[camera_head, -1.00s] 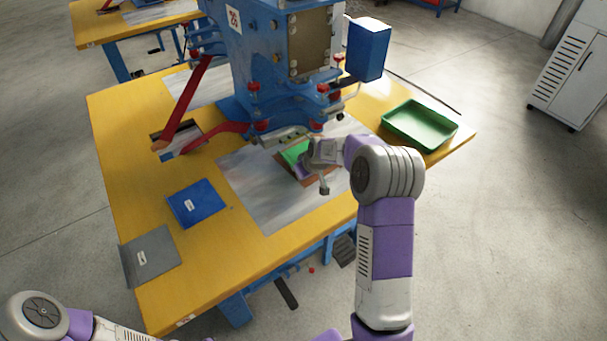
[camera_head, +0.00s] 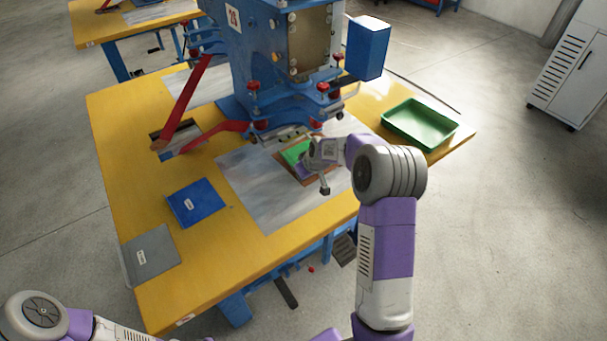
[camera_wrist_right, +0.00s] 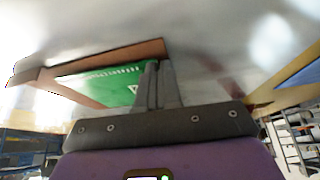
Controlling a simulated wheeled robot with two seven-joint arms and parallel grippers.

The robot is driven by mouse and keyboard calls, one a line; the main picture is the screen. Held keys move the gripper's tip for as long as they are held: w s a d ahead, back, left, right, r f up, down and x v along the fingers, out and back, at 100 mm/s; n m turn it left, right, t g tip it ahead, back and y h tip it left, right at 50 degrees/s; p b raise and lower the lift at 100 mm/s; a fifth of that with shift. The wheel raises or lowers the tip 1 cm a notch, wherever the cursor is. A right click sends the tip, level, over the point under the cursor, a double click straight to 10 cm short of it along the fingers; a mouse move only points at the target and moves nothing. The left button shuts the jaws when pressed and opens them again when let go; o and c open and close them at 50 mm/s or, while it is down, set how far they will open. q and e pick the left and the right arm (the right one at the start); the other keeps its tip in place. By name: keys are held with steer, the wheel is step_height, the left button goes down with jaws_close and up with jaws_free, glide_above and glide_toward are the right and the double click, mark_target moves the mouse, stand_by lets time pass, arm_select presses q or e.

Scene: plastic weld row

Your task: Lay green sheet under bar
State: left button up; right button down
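The green sheet (camera_head: 293,152) lies on the metal plate at the front edge of the press, beside and partly below its bar (camera_head: 290,136). A brown frame-like border (camera_head: 292,176) shows around it. In the right wrist view the green sheet (camera_wrist_right: 115,84) has white marks along one edge, with the brown border (camera_wrist_right: 100,60) beside it. My right gripper (camera_head: 312,160) is low at the sheet's near right side. Its fingers (camera_wrist_right: 158,82) are close together at the sheet's edge and seem to pinch it; the contact is partly hidden. My left gripper is out of view.
A blue sheet (camera_head: 195,203) and a grey sheet (camera_head: 150,256) lie on the yellow table (camera_head: 215,262) at the left. A green tray (camera_head: 420,124) stands at the right. The blue press (camera_head: 262,60) with red levers (camera_head: 186,100) stands behind the metal plate (camera_head: 265,205).

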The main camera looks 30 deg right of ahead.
steer(key=shift+f, duration=0.1)
stand_by(0.5)
steer(key=c, duration=1.2)
jaws_free()
steer(key=shift+c, duration=0.2)
steer(key=shift+r+p, duration=0.95)
steer(key=shift+r, duration=0.7)
steer(key=shift+s+d+r+b, duration=0.1)
steer(key=shift+s+r+b, duration=0.15)
steer(key=shift+s, duration=1.1)
steer(key=shift+s+d+r+b, duration=0.15)
steer(key=shift+s+b, duration=0.1)
steer(key=shift+s, duration=1.05)
steer(key=shift+s+d+r+b, duration=0.1)
steer(key=shift+s+r+b, duration=0.15)
steer(key=shift+s, duration=1.1)
steer(key=shift+f, duration=0.1)
